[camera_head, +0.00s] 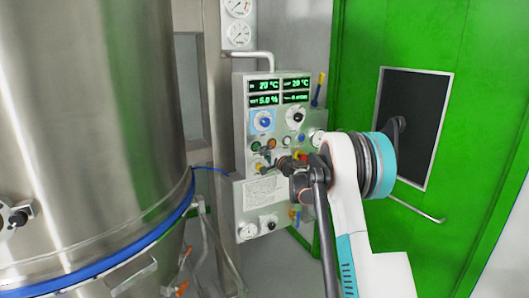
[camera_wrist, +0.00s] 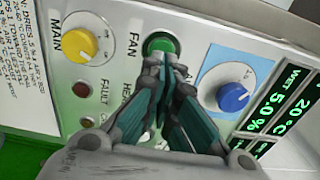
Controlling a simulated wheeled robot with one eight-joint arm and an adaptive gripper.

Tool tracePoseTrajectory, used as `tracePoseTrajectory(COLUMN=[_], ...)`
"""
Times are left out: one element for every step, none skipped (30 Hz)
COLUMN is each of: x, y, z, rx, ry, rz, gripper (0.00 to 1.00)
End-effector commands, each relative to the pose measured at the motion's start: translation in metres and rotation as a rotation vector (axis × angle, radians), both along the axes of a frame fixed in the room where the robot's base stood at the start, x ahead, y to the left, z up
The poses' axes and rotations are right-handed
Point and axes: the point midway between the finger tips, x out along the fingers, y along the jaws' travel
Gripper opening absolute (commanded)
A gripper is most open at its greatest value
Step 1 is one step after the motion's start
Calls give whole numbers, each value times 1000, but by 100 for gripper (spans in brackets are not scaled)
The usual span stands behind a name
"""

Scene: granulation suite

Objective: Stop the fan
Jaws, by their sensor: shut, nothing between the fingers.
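The control panel (camera_head: 248,168) stands between the steel vessel and the green door. In the wrist view, a round green button (camera_wrist: 160,43) sits beside the printed word FAN (camera_wrist: 135,45). My gripper (camera_wrist: 168,72) is shut and empty, its fingertips right at the near edge of the green button. I cannot tell whether they touch it. The fingers hide the panel just below the button, including part of a label. In the head view, my gripper (camera_head: 282,163) is in front of the lower part of the panel and hides some controls.
A yellow MAIN knob (camera_wrist: 82,45) lies left of the button and a blue knob (camera_wrist: 233,97) right of it. A dark red FAULT lamp (camera_wrist: 80,88) is at lower left. The steel vessel (camera_head: 85,120) and green door (camera_head: 360,45) flank the panel.

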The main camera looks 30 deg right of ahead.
Motion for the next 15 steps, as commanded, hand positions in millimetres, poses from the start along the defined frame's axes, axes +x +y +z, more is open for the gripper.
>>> tracePoseTrajectory(x=[-9,-17,-27,-34,-40,-49,-55,-61,-69,-74,-79,-84,-88,-91,-95], y=[-1,-2,-2,-2,-3,-3,-3,-3,-4,-4,-4,-4,-4,-4,-4], z=[1,1,2,2,2,2,2,1,1,1,1,1,1,1,0], rx=[-1,-1,-1,-1,-1,-1,-1,-1,-1,-1,-1,-2,-2,-2,-2], ry=[0,0,0,0,0,0,0,0,0,0,0,0,0,0,0], rz=[-1,-1,-2,-2,-2,-2,-1,-1,-1,-1,-1,-1,-1,-1,-1], gripper=[0,0,0,0,0,0,0,0,0,0,0,0,0,0,0])
